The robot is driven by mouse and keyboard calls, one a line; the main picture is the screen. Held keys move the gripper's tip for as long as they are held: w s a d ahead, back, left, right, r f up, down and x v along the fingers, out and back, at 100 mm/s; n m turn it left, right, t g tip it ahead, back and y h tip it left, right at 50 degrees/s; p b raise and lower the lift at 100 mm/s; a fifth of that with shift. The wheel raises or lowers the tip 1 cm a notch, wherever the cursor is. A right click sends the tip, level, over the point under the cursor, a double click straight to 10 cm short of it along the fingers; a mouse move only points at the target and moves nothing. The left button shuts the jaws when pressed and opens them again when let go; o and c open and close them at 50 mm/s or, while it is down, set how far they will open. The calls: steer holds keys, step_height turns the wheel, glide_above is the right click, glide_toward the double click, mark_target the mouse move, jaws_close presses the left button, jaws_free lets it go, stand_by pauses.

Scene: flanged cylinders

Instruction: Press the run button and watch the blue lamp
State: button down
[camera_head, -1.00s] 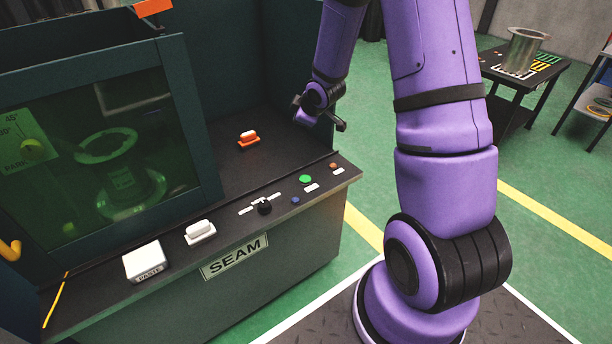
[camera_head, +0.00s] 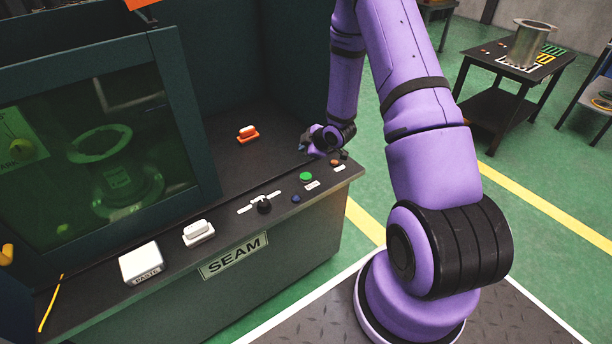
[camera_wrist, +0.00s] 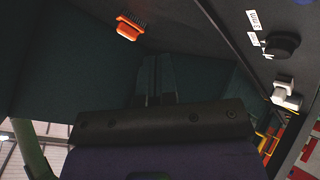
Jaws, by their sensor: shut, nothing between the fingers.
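The sloped front panel of the SEAM machine carries a round green button (camera_head: 306,177), a small blue lamp (camera_head: 296,198) that looks dark, and a small orange button (camera_head: 334,162), each near a white label strip. I cannot read those labels, so I cannot tell which is marked run. My gripper (camera_head: 306,146) is small and partly hidden by its own wrist in the head view. It is shut and empty, just behind and above the green button, apart from it as far as I can see. The wrist view does not clearly show the button.
On the panel are a black knob (camera_head: 264,206), a white handle (camera_head: 198,232) and a white PASTE box (camera_head: 141,263). An orange-handled brush (camera_head: 247,134) lies on the deck behind. A green-tinted window (camera_head: 100,165) stands at left. A black table (camera_head: 500,100) holds a metal flanged cylinder (camera_head: 531,45).

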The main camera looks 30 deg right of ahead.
mark_target(305, 177)
steer(key=shift+f, duration=4.4)
steer(key=shift+f, duration=0.15)
steer(key=shift+f, duration=0.25)
steer(key=shift+f, duration=0.5)
steer(key=shift+r, duration=0.95)
steer(key=shift+r, duration=2.5)
